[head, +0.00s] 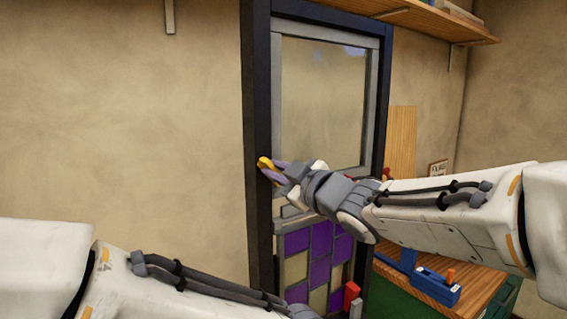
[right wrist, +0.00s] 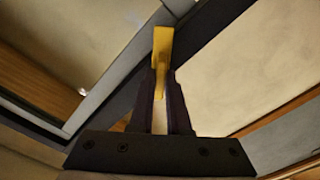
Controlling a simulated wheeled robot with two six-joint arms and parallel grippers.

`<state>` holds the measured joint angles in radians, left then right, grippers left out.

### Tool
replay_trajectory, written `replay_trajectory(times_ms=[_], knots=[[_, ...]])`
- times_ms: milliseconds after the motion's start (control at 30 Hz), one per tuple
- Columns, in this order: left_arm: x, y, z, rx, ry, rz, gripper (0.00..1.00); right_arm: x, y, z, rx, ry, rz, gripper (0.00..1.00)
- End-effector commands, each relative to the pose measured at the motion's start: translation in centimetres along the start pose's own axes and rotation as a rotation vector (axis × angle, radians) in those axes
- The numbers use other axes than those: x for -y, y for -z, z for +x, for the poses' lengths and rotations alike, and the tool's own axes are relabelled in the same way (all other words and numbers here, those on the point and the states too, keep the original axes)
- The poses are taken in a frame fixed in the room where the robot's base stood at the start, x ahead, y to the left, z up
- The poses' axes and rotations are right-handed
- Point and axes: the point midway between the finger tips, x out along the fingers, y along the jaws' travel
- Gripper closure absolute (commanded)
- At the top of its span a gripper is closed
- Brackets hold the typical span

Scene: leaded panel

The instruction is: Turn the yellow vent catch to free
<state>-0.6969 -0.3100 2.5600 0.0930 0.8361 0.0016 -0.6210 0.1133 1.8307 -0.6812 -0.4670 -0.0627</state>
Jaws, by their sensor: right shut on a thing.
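The yellow vent catch (head: 264,163) sits on the left side of the dark door frame, at about the height of the lower edge of the clear pane. My right gripper (head: 271,168) reaches it from the right and is shut on it. In the right wrist view the catch (right wrist: 163,45) sticks out between the two fingertips (right wrist: 161,88). The fingers and the gripper hide part of it, and I cannot tell its turned position for sure. My left arm comes in low at the left, but its gripper is not in view.
The clear pane (head: 320,95) in its grey frame is above, and purple and clear leaded panes (head: 320,240) are below. A wooden bench (head: 480,285) with a blue tool (head: 437,287) stands at the right. A shelf (head: 400,14) is overhead.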

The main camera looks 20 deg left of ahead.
Motion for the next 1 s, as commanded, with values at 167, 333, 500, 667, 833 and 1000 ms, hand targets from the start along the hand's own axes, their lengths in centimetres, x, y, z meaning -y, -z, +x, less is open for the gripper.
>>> replay_trajectory(times_ms=[167, 333, 500, 667, 833, 1000], knots=[[-0.1, 0.1, -1.3, 0.000, 0.000, -0.001, 0.50, -0.1, 0.1, 0.0, 0.003, 0.001, 0.171, 1.00], [-0.2, 0.1, -2.2, 0.000, 0.000, -0.001, 0.50, -0.1, 0.1, 0.0, 0.003, 0.001, 0.328, 1.00], [-0.2, 0.2, -3.0, 0.000, 0.000, -0.001, 0.50, -0.1, 0.1, 0.0, 0.002, 0.000, 0.466, 1.00], [-0.2, 0.2, -3.5, 0.000, 0.000, -0.001, 0.50, -0.1, 0.0, 0.0, 0.003, 0.000, 0.569, 1.00], [-0.3, 0.2, -3.8, 0.000, 0.000, 0.000, 0.50, -0.1, 0.0, 0.0, 0.001, -0.001, 0.646, 1.00], [-0.3, 0.2, -4.0, 0.000, 0.000, 0.001, 0.50, 0.0, 0.0, 0.0, 0.001, -0.001, 0.690, 1.00]])
